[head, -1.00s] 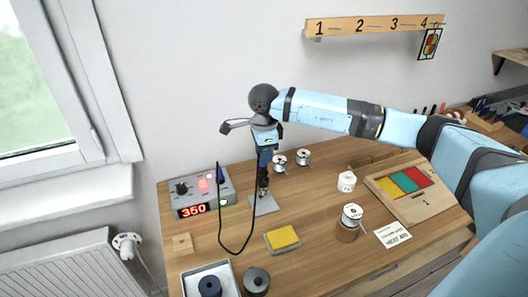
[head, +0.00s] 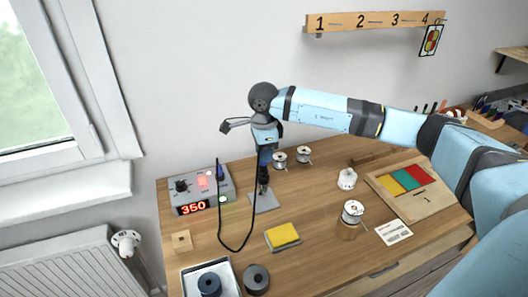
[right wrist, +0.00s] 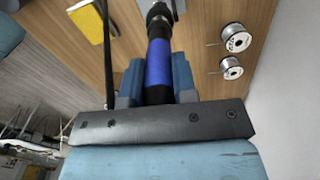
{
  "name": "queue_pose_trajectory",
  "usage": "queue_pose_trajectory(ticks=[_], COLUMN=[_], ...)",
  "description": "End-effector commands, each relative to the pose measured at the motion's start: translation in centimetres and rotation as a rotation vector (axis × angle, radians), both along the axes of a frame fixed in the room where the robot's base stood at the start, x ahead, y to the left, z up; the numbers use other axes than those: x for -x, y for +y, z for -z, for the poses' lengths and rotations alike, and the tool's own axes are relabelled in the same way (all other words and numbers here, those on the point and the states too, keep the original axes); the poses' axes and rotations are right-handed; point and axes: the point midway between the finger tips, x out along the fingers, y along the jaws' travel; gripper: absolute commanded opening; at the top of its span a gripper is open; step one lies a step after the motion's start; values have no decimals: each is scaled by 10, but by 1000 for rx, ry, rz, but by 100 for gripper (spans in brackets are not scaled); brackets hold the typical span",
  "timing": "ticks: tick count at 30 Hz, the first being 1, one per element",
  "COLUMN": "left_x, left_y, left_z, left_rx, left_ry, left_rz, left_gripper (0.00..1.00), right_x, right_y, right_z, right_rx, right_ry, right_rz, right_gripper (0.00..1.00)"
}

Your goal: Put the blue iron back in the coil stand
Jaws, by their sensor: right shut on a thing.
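My right gripper (head: 265,152) points down over the grey base plate of the coil stand (head: 266,204) at the back of the bench. It is shut on the blue iron (right wrist: 159,62), whose blue handle sits between the fingers in the right wrist view. The iron is about upright, with its dark lower end over the stand. The stand's plate also shows at the top edge of the right wrist view. The tip and coil are too small and overlapped to tell how deep the iron sits. My left gripper is not in view.
A control box (head: 202,190) reading 350 stands left of the stand, with a black cable (head: 221,228) looping down in front. A yellow sponge (head: 283,236) lies in front. Solder spools (head: 304,154) stand behind right. A board with coloured panels (head: 417,190) is at right.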

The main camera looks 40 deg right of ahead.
Motion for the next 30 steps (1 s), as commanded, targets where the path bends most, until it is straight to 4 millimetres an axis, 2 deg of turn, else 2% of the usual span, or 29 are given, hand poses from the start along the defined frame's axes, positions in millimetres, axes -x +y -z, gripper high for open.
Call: queue_pose_trajectory(ticks=[13,30], left_x=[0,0], left_y=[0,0], left_z=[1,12], left_rx=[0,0], left_ry=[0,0], left_rz=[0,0], left_gripper=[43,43], right_x=[0,0], right_y=[0,0], right_z=[1,15], right_rx=[0,0], right_ry=[0,0], right_rz=[0,0], right_gripper=[3,3])
